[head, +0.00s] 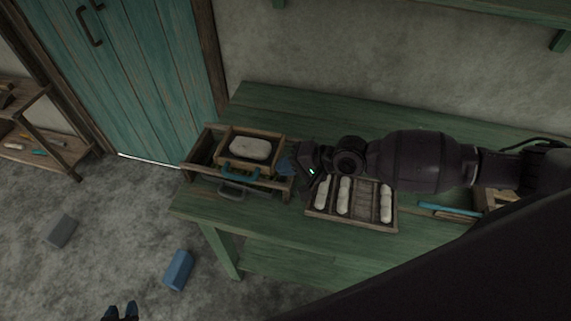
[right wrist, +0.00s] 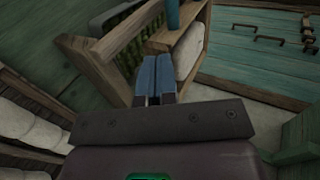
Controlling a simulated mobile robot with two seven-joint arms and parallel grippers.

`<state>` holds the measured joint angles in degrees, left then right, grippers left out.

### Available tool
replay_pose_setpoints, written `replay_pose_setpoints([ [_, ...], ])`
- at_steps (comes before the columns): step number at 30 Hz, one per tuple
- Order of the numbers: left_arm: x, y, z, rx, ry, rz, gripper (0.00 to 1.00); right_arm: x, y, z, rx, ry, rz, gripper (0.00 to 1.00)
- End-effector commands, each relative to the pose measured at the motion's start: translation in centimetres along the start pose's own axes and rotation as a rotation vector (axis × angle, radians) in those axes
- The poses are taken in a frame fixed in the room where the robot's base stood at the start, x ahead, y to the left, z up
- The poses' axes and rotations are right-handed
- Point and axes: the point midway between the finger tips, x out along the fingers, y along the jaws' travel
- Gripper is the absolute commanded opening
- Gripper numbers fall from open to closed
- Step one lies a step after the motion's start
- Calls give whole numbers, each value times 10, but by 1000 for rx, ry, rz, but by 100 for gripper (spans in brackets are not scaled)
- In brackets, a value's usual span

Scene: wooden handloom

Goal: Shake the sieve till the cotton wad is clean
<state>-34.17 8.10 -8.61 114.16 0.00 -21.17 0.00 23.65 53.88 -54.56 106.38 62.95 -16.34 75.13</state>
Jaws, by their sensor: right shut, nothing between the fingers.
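The sieve (head: 279,152) is a small wooden box with a blue handle (head: 240,171) on its front side. It sits in a larger wooden frame (head: 194,157) on the green table. The whitish cotton wad (head: 250,148) lies in it; specks on it are too small to tell. My right gripper (head: 287,166) is just right of the sieve, shut and empty. In the right wrist view its blue fingers (right wrist: 154,78) are together beside the sieve's wooden wall (right wrist: 180,62), with the wad (right wrist: 188,45) partly visible beyond. My left gripper (head: 121,311) is low at the left, fingertips apart, over the floor.
A wooden tray (head: 349,219) with several white cotton rolls stands right of the frame, under my right arm. A blue tool (head: 449,210) and another box lie further right. A blue block (head: 178,270) and a grey block (head: 60,231) lie on the floor. The table's back (head: 300,107) is clear.

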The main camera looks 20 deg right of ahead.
Motion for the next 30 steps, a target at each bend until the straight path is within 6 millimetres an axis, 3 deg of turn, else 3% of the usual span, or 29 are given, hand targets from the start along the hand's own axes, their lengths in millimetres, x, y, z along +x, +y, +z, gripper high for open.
replay_pose_setpoints([
  [13,-2,0,1,0,-4,-1,33,4,-3,1,1,-1,-2,0],
  [24,-10,-2,-9,-1,-3,-3,33,42,-26,1,3,-1,-3,0],
  [30,-10,-2,-12,0,0,-3,33,50,-29,0,1,-1,0,0],
])
